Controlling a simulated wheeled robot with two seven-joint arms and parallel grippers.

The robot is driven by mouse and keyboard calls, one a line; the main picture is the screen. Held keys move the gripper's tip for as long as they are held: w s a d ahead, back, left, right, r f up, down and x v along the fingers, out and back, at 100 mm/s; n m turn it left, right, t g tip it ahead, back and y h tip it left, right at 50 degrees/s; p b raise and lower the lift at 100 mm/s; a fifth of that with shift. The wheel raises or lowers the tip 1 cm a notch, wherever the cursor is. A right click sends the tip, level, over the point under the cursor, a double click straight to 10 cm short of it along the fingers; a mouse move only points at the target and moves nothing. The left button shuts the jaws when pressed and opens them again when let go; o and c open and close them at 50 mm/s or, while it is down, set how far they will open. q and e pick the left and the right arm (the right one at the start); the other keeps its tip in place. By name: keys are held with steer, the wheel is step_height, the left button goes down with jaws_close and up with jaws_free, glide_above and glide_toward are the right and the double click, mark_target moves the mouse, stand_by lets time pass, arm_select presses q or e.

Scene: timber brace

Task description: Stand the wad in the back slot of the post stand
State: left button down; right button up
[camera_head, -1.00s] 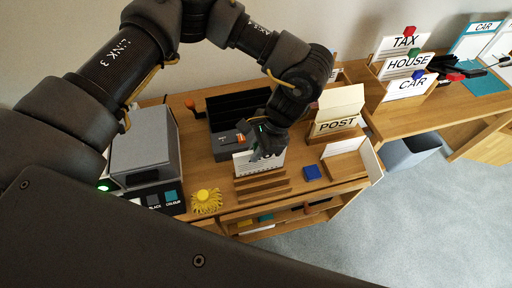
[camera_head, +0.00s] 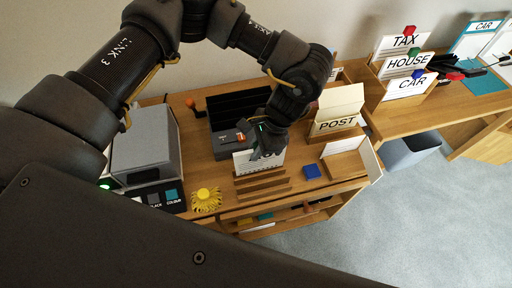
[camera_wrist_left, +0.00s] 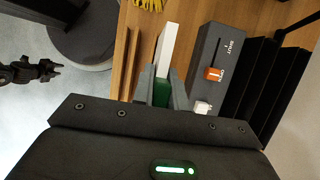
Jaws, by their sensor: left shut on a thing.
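The wad is a white sheaf with printed lines (camera_head: 244,162). It stands upright, with its lower edge at or just behind the slotted wooden rack (camera_head: 262,190); I cannot tell if they touch. My left gripper (camera_head: 262,152) is shut on its upper part. The wrist view shows the wad (camera_wrist_left: 168,45) edge-on between the left fingers (camera_wrist_left: 162,88), with something green between them. A dark jaw-like part, perhaps my right gripper (camera_wrist_left: 28,72), shows over the floor.
A grey box with an orange switch (camera_head: 230,143) and black dividers (camera_head: 238,108) stand behind the wad. A yellow tufted object (camera_head: 206,199) and grey machine (camera_head: 145,145) are left.

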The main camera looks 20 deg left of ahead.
stand_by(0.3)
arm_select(q)
steer(key=shift+f, duration=0.1)
steer(key=shift+f+b, duration=0.85)
steer(key=shift+f, duration=1)
steer(key=c, duration=0.9)
jaws_free()
steer(key=shift+o, duration=0.2)
step_height(320, 180, up, 8)
steer(key=p, duration=0.7)
steer(key=shift+r+p, duration=0.1)
steer(key=shift+p, duration=0.25)
